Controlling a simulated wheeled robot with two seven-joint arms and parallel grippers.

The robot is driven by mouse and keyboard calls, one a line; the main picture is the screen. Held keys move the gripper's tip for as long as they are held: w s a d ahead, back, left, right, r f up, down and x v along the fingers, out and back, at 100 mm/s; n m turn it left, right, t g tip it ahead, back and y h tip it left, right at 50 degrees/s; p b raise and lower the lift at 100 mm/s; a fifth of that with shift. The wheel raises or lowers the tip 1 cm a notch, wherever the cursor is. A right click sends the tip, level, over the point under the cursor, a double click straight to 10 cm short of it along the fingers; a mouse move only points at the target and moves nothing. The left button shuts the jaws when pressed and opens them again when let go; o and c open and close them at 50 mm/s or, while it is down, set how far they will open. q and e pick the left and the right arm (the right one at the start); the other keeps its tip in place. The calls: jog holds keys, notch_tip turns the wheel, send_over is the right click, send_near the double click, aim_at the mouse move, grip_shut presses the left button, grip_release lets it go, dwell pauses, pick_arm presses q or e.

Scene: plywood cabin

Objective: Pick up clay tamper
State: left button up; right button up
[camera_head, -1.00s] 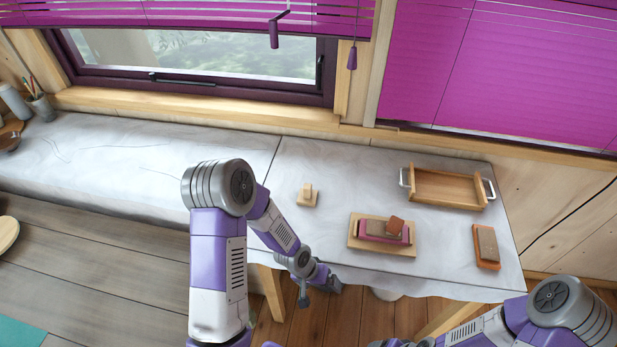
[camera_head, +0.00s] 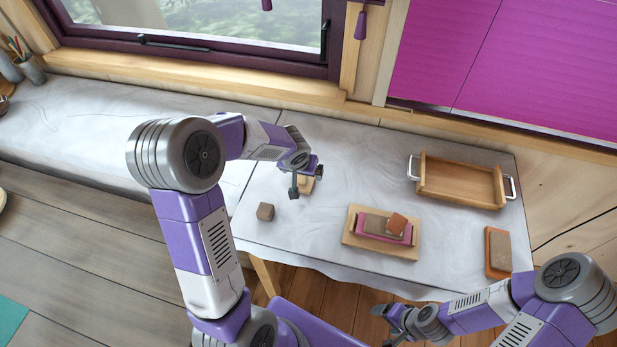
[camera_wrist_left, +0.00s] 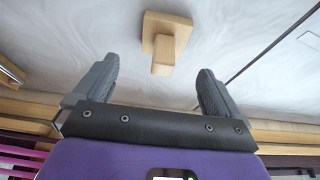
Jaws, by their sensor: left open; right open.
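The clay tamper, a pale wooden square plate with an upright block handle, lies on the white-covered table. It shows in the left wrist view (camera_wrist_left: 166,42) just beyond the fingertips, and in the head view (camera_head: 306,186) it is partly hidden by my left gripper. My left gripper (camera_head: 306,180) is open and empty above the tamper; in the wrist view (camera_wrist_left: 156,70) the handle lines up roughly between its two fingers, not between the pads. My right gripper (camera_head: 384,322) is open, low by the table's front edge, away from the tamper.
To the right are a wooden board (camera_head: 352,238) with a pink holder and blocks, a wooden tray (camera_head: 460,198) with white handles, and an orange-edged block (camera_head: 498,252). The table (camera_head: 340,150) behind the tamper is clear.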

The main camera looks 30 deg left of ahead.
aim_at(305, 184)
pick_arm(q)
jog(key=shift+w+f, duration=0.25)
jog(key=shift+f, duration=0.25)
jog(key=shift+w+a+f, duration=0.1)
jog(key=shift+a+f, duration=0.1)
jog(key=shift+f, duration=0.55)
jog(key=x, duration=0.4)
jog(key=shift+w+a+f, duration=0.15)
jog(key=shift+w, duration=0.05)
jog(key=c, duration=1.2)
